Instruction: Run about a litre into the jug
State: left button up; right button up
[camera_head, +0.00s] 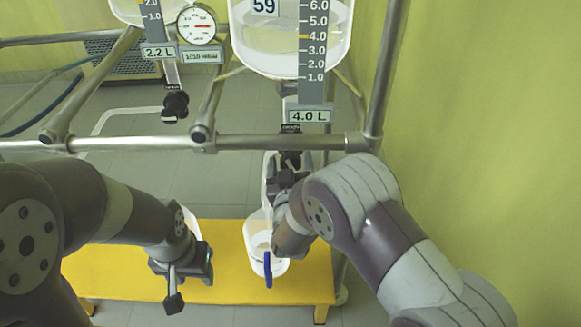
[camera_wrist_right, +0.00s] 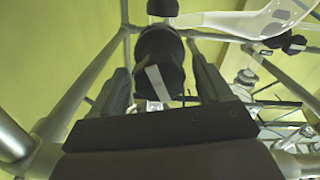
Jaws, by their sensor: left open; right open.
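The glass reactor (camera_head: 262,45) labelled 59 hangs at the top centre in the head view. Its scale (camera_head: 314,50) has an orange mark near 4.0, and the plaque (camera_head: 309,116) below reads 4.0 L. Under it is a dark outlet valve (camera_head: 290,140). The translucent jug (camera_head: 257,232) with a blue handle (camera_head: 268,268) stands below; its liquid level is unclear. My right gripper (camera_head: 283,180) is just under the valve. In the right wrist view its open fingers (camera_wrist_right: 162,88) are either side of a black valve part (camera_wrist_right: 160,52). My left gripper (camera_head: 180,284) is open and empty left of the jug.
The jug stands on a yellow bench (camera_head: 225,290). A steel rail (camera_head: 270,142) crosses in front of the reactors. A second reactor (camera_head: 137,10) with a 2.2 L plaque and a pressure gauge (camera_head: 197,24) is at left. A green wall (camera_head: 480,130) closes the right.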

jog(key=shift+w, duration=0.2)
jog(key=c, duration=1)
jog(key=shift+m, duration=0.3)
